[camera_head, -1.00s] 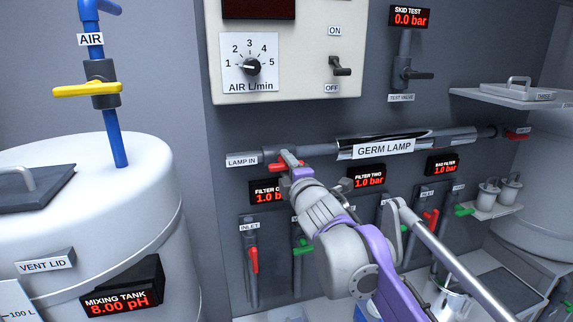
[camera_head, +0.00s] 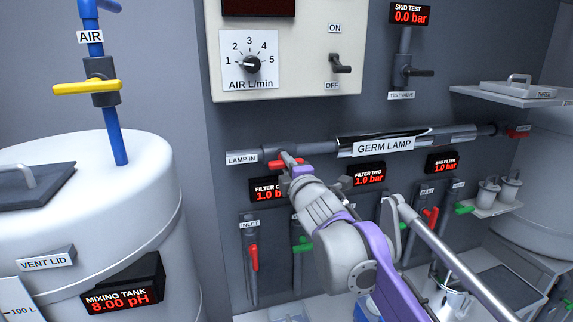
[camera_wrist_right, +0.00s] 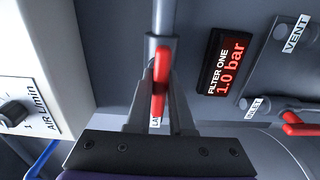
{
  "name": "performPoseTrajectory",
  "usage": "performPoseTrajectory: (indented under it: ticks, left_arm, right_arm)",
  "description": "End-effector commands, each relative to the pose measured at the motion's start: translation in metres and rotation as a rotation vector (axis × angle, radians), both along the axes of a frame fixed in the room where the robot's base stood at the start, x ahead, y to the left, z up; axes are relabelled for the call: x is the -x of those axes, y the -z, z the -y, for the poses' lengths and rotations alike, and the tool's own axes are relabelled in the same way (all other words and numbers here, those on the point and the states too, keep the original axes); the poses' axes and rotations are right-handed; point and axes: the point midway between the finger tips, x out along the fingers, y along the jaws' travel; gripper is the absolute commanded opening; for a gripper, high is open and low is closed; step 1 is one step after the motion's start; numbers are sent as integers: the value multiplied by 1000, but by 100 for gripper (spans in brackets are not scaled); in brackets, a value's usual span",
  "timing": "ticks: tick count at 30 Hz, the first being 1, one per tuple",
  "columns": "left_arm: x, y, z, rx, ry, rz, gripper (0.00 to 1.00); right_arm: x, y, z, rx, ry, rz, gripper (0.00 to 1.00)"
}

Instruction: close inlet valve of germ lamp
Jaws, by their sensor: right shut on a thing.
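The germ lamp (camera_head: 440,137) is a shiny horizontal tube on the grey panel in the head view. At its left end, by the LAMP IN label (camera_head: 242,159), is the inlet valve with a red handle (camera_head: 277,164). My right gripper (camera_head: 288,166) is at this handle, its fingers mostly hidden by its own wrist. In the right wrist view the two fingers (camera_wrist_right: 160,100) are shut on the red handle (camera_wrist_right: 160,78), which lies along the pipe there. My left gripper is not in view.
Below the lamp are pressure displays (camera_head: 369,174) and a red-handled INLET valve (camera_head: 254,258). Green handles (camera_head: 302,247) sit close by. The mixing tank (camera_head: 90,190) stands at the left. The control box (camera_head: 290,50) juts out above the lamp pipe.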

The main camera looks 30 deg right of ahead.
Motion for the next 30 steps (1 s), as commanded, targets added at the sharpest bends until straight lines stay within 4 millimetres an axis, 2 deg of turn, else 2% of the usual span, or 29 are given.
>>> performPoseTrajectory:
  ticks: [11,30]
  left_arm:
    - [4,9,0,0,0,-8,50]
    - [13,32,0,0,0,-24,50]
  right_arm:
    - [0,2,0,-185,1,43,0]
    - [0,1,0,-770,0,185,0]
